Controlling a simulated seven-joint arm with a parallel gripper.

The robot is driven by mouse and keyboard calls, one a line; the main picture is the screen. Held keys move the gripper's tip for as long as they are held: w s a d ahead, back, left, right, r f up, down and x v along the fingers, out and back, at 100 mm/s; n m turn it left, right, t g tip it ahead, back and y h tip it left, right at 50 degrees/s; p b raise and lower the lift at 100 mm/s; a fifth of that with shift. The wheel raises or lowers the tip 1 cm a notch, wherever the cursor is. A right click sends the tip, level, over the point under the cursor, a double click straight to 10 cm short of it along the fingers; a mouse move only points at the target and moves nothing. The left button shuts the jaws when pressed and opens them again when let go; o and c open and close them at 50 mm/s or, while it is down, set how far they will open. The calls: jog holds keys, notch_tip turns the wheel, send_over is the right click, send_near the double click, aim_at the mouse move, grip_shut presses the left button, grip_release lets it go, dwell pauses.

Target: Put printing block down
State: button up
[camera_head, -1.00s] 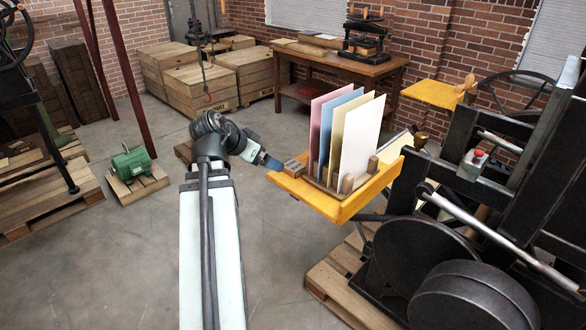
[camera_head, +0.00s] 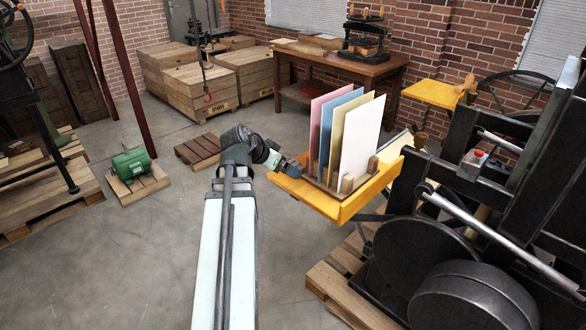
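My gripper (camera_head: 288,165) is at the left end of the yellow tray (camera_head: 345,212), beside the rack of coloured sheets. A small grey-brown block (camera_head: 293,171), likely the printing block, shows at the fingertips, low over the tray's left corner. It is mostly hidden by the gripper. I cannot tell whether the block touches the tray or whether the fingers are closed on it.
A wooden rack (camera_head: 346,185) holds upright pink, blue, yellow and white sheets just right of my gripper. The black press (camera_head: 440,240) stands right of the tray.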

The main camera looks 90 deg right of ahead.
jog(key=shift+x, duration=1.1)
jog(key=c, duration=1.2)
notch_tip(320, 180, up, 10)
